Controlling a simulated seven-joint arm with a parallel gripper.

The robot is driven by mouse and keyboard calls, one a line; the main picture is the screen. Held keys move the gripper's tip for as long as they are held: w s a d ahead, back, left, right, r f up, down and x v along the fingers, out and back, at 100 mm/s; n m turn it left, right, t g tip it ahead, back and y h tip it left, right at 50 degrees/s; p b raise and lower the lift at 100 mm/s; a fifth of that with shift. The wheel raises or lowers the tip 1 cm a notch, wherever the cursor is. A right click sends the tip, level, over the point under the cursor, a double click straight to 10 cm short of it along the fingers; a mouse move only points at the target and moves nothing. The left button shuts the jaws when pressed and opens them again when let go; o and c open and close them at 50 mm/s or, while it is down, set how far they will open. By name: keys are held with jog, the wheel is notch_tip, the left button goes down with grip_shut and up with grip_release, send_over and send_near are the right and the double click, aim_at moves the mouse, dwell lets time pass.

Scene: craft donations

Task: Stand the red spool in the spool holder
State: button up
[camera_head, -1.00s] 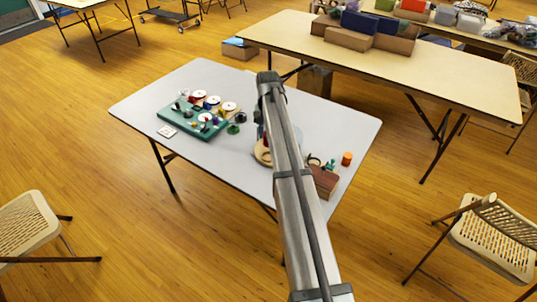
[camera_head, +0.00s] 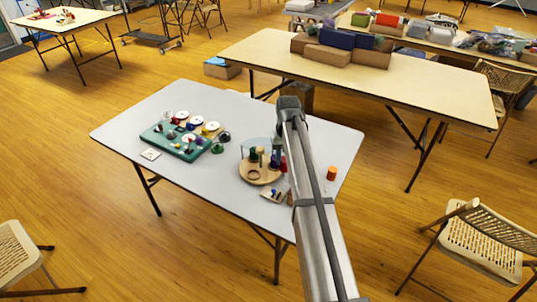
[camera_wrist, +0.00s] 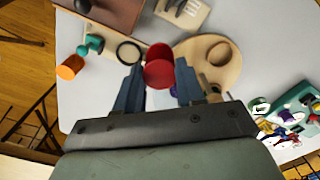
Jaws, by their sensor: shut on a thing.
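My gripper (camera_wrist: 158,72) is shut on the red spool (camera_wrist: 157,66), whose round red end shows between the fingertips in the wrist view. In the head view my arm hides most of the gripper; a red piece, likely the same spool, shows at the arm's left edge (camera_head: 283,163). A round wooden stand (camera_head: 257,176), which looks like the spool holder, is just left of it, with dark green and blue upright pieces on or near it. In the wrist view the stand (camera_wrist: 226,68) lies right of the spool. I cannot tell whether the spool touches it.
A teal tray (camera_head: 163,144) with several spools and small items is on the table's left. An orange cylinder (camera_head: 331,173) stands at right. In the wrist view a black ring (camera_wrist: 129,52) lies left of the spool.

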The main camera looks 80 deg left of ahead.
jog(key=shift+m, duration=0.7)
jog(key=shift+w+a+f, duration=0.25)
jog(key=shift+w+f, duration=0.85)
jog(key=shift+w, duration=0.1)
jog(key=shift+w+a+f, duration=0.2)
jog(key=shift+w+f, duration=0.85)
jog(key=shift+w, duration=0.1)
jog(key=shift+w+a+f, duration=0.25)
jog(key=shift+w+f, duration=0.85)
jog(key=shift+w, duration=0.1)
jog(key=shift+f, duration=0.9)
jog(key=o, duration=0.9)
jog(key=shift+r, duration=0.1)
notch_tip(320, 180, up, 7)
jog(key=shift+r, duration=0.1)
jog(key=shift+o, duration=0.6)
